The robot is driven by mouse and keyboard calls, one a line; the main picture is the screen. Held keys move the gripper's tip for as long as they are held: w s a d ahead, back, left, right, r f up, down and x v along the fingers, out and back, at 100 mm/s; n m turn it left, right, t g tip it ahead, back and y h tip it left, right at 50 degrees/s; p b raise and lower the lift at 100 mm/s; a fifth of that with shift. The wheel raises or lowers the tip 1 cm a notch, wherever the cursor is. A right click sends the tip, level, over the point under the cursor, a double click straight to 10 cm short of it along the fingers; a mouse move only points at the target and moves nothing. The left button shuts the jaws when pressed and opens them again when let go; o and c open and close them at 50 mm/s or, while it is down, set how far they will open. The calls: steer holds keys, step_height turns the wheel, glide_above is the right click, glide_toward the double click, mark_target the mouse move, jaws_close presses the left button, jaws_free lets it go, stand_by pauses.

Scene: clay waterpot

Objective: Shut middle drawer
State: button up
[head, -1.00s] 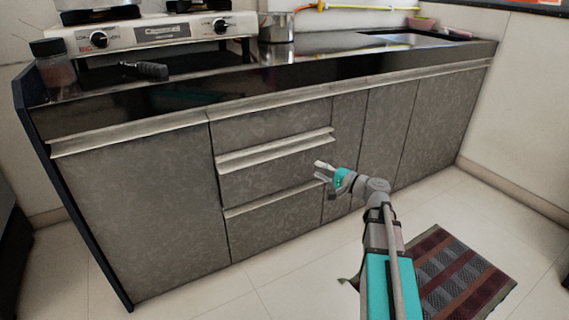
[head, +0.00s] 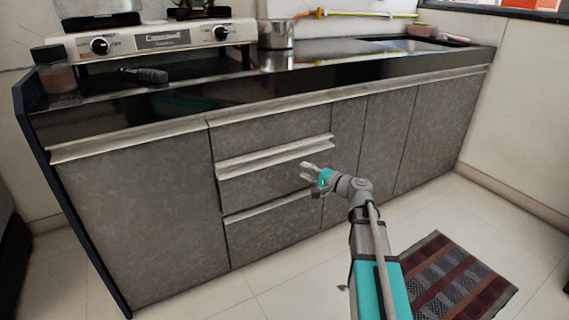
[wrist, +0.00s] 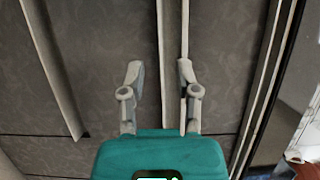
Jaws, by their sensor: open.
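The middle drawer (head: 262,184) has a grey mottled front and a pale ledge handle (head: 275,157) along its top. It stands slightly out from the cabinet. In the wrist view, its front (wrist: 105,55) and handle strip (wrist: 172,50) run up the picture. My gripper (head: 305,167) is open and empty at the right part of this drawer, just below the handle. In the wrist view, my gripper's fingertips (wrist: 159,72) lie either side of the handle strip. I cannot tell whether they touch it.
The top drawer (head: 270,128) and bottom drawer (head: 270,232) look flush. Cupboard doors (head: 130,210) flank the drawers. A stove (head: 160,40), a pot (head: 276,35) and a black-handled item (head: 145,75) sit on the counter. A striped mat (head: 460,280) lies on the otherwise clear floor.

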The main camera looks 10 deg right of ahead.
mark_target(283, 161)
steer(key=x, duration=0.8)
steer(key=shift+w+a, duration=0.2)
steer(key=shift+w, duration=0.05)
jaws_close()
